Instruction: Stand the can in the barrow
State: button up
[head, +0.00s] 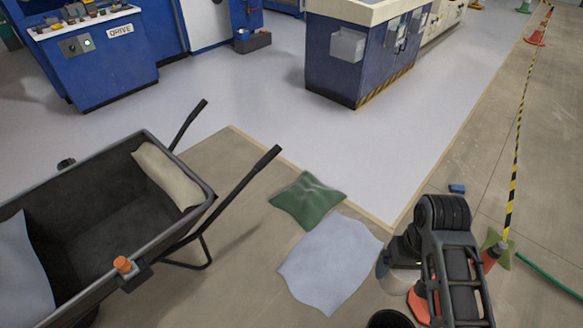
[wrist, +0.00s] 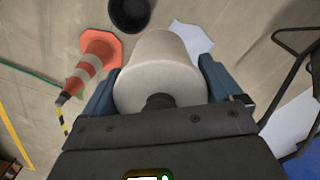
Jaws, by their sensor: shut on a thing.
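The can, a pale cream cylinder (wrist: 160,70), sits between the two blue-grey fingers of my gripper (wrist: 158,88) in the wrist view. The gripper is shut on it. The barrow (head: 195,213), dark grey with two black handles, stands at the left of the head view, well apart from the can. Its tub holds a beige cloth or sack (head: 167,175) at the handle end and a pale blue one (head: 22,270) at the near left.
A green cloth (head: 307,199) and a pale blue cloth (head: 330,265) lie on the floor between barrow and arm. A black bucket (head: 390,319) and an orange cone (wrist: 100,55) stand close to the can. A striped barrier (head: 517,150) runs along the right.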

aim_at(102, 267)
jog(key=i+j+u, duration=0.3)
jog(key=i+u, duration=0.2)
jog(key=i+j+u, duration=0.1)
jog(key=i+u, duration=0.4)
jog(key=i+l+u, duration=0.1)
jog(key=i+u, duration=0.35)
